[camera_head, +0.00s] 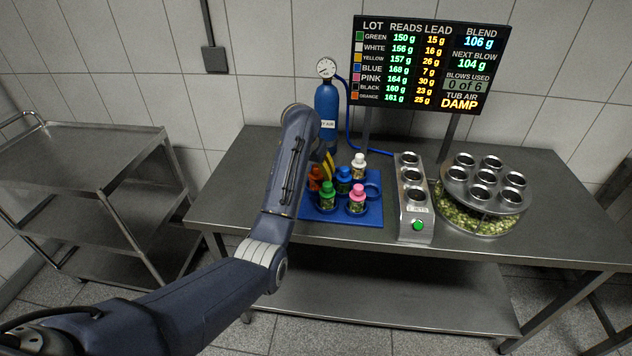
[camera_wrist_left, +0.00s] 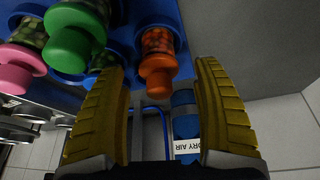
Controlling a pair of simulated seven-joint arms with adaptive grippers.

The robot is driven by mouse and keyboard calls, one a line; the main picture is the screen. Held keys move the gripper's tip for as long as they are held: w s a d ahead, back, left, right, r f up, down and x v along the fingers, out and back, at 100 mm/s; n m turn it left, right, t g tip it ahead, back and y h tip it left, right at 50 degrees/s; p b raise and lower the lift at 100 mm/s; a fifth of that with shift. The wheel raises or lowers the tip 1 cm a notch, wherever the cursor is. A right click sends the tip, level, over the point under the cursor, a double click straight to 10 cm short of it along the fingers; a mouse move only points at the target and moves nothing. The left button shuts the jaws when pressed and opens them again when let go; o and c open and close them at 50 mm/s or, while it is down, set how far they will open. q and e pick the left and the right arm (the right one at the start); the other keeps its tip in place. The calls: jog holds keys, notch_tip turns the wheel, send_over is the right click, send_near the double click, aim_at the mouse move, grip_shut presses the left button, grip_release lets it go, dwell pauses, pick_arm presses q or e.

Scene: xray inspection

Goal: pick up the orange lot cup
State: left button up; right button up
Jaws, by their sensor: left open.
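The orange lot cup (camera_head: 315,178) stands in the blue tray (camera_head: 322,216), at its left side, partly covered by my left arm and gripper in the head view. In the left wrist view the orange cup (camera_wrist_left: 158,62) shows its orange knob and a clear body with orange pieces inside. My left gripper (camera_head: 328,164) is over the tray beside the orange cup. In the left wrist view its yellow fingers (camera_wrist_left: 160,80) are open and apart, with the orange knob showing in the gap near the fingertips. Whether they touch it I cannot tell. My right gripper is not in view.
Green (camera_head: 327,194), blue (camera_head: 343,180), pink (camera_head: 356,198) and white (camera_head: 359,166) cups stand close by in the tray. A blue air bottle (camera_head: 327,104) stands behind. A metal block with a green button (camera_head: 416,228) and a round holder (camera_head: 484,190) are to the right.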

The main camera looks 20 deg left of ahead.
aim_at(317, 176)
pick_arm(q)
jog(key=shift+x, duration=2.25)
jog(key=c, duration=1.4)
